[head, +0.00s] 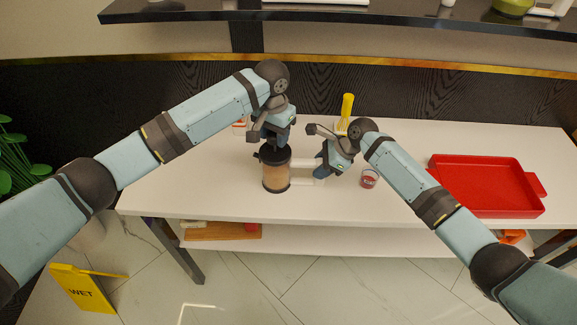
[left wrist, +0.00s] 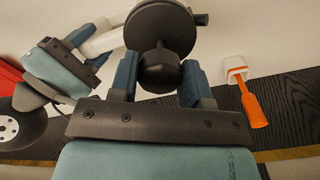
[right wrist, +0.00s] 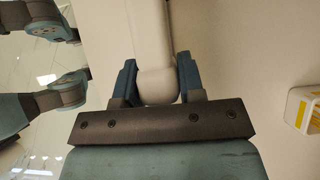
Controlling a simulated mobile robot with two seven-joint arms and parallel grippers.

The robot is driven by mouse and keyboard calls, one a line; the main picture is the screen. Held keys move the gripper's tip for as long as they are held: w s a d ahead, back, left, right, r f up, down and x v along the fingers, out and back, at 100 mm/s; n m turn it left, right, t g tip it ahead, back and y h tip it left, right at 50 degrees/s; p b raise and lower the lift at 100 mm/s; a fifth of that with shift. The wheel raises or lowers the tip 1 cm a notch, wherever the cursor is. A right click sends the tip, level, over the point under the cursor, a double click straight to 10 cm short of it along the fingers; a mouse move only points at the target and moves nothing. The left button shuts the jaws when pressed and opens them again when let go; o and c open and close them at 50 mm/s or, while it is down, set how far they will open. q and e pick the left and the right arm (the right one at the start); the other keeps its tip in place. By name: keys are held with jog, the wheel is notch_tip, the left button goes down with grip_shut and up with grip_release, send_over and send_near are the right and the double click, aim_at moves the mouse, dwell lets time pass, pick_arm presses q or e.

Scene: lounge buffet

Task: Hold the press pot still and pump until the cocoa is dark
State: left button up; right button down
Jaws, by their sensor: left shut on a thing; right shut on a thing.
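The press pot (head: 276,175) stands upright on the white counter, with light brown cocoa showing through its wall and a dark lid on top. My left gripper (head: 272,138) is above the pot, shut on its dark plunger knob; the knob (left wrist: 158,72) shows between the fingers in the left wrist view, with the round lid (left wrist: 165,25) beyond it. My right gripper (head: 321,168) is to the right of the pot, shut on its white handle (head: 303,164). The handle (right wrist: 157,85) fills the gap between the fingers in the right wrist view.
A red tray (head: 485,187) lies at the right of the counter. A small red and white cup (head: 369,178) stands close to my right gripper. A yellow-handled utensil (head: 346,106) stands behind it. A yellow wet-floor sign (head: 82,289) is on the floor at the left.

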pick_arm(q)
jog(key=shift+f, duration=1.25)
pick_arm(e)
jog(key=shift+s+f, duration=0.15)
jog(key=shift+f, duration=0.15)
pick_arm(q)
jog(key=o, duration=1)
jog(key=shift+o, duration=0.2)
jog(key=shift+r, duration=0.1)
jog(key=shift+r, duration=4)
pick_arm(e)
jog(key=shift+d, duration=0.1)
jog(key=c, duration=0.9)
grip_release()
jog(key=shift+c, duration=0.2)
pick_arm(q)
jog(key=shift+w+f, duration=0.1)
jog(key=shift+w, duration=0.05)
pick_arm(e)
jog(key=o, duration=0.3)
jog(key=shift+w, duration=0.25)
